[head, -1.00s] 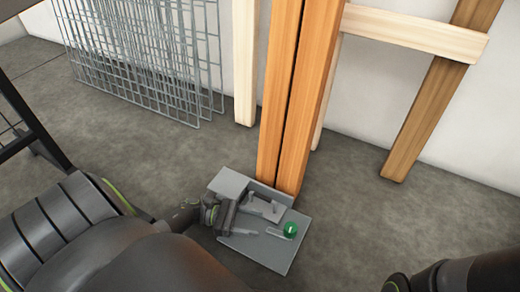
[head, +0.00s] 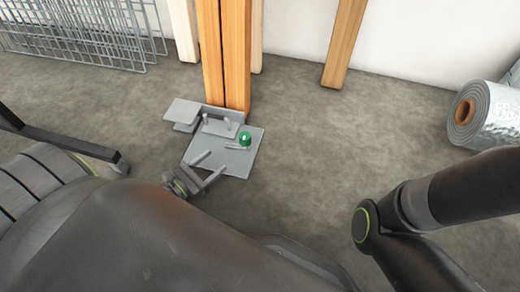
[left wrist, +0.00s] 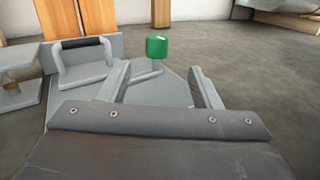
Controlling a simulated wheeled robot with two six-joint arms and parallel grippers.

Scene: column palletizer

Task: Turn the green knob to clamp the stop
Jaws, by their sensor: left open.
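The green knob (head: 245,138) stands up from the right part of a grey metal plate (head: 240,166) on the floor. In the left wrist view the knob (left wrist: 157,47) is a green cylinder above a grey bar, between and beyond my fingertips. My left gripper (head: 208,167) is open and empty, just in front of the plate's left side. Its fingers (left wrist: 160,80) are spread apart and do not touch the knob. I cannot tell which part is the stop. My right gripper is out of view; only the right arm shows.
Two wooden posts (head: 224,60) stand at the plate's back edge. A handle with a dark grip (left wrist: 82,42) rises left of the knob. Wire mesh panels (head: 80,35) lean at the back left. A wrapped roll (head: 487,115) lies at the right. The floor right of the plate is clear.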

